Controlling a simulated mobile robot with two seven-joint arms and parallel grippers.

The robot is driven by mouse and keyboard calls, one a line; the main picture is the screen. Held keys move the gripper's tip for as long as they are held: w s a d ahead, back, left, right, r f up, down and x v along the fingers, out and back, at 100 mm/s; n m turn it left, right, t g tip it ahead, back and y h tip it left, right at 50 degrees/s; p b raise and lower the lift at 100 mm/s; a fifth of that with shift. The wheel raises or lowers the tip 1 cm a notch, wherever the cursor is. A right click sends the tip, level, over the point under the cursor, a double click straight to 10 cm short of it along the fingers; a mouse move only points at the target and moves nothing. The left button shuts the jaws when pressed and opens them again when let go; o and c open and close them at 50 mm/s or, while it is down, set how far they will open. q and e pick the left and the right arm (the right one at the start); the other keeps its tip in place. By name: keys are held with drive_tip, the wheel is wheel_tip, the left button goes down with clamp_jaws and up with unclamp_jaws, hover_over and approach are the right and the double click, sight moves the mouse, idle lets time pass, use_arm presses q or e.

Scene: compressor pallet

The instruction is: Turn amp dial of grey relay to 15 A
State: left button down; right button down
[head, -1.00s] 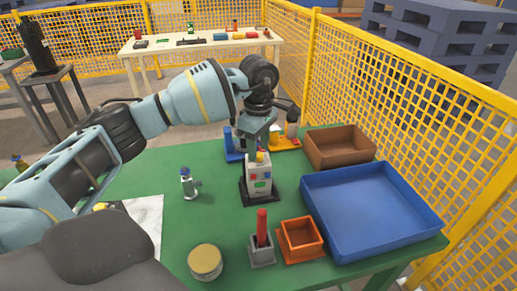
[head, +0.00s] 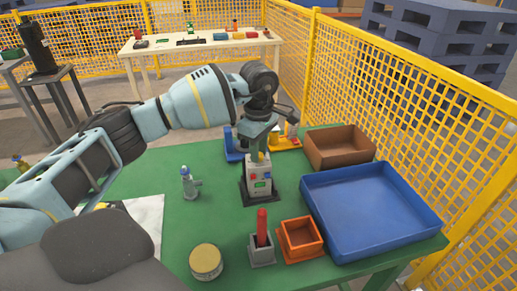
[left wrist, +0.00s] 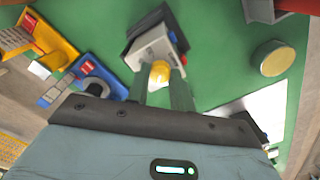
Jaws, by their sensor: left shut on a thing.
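The grey relay (head: 257,187) stands upright on a dark base on the green table. In the head view my left gripper (head: 262,153) reaches down from above onto the relay's top, shut on the dial. The dial's scale and pointer cannot be read. My right gripper is not in view.
A blue tray (head: 340,242), a brown bin (head: 338,162) and an orange box (head: 300,257) stand to the right. A grey holder (head: 261,253) with a red rod is in front. A small grey fitting (head: 189,187) and a round tin (head: 205,261) are left. Yellow mesh fence (head: 410,110) borders the table.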

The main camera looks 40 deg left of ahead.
use_arm(q)
drive_tip(key=c, duration=1.2)
unclamp_jaws()
drive_tip(key=shift+r, duration=3.9)
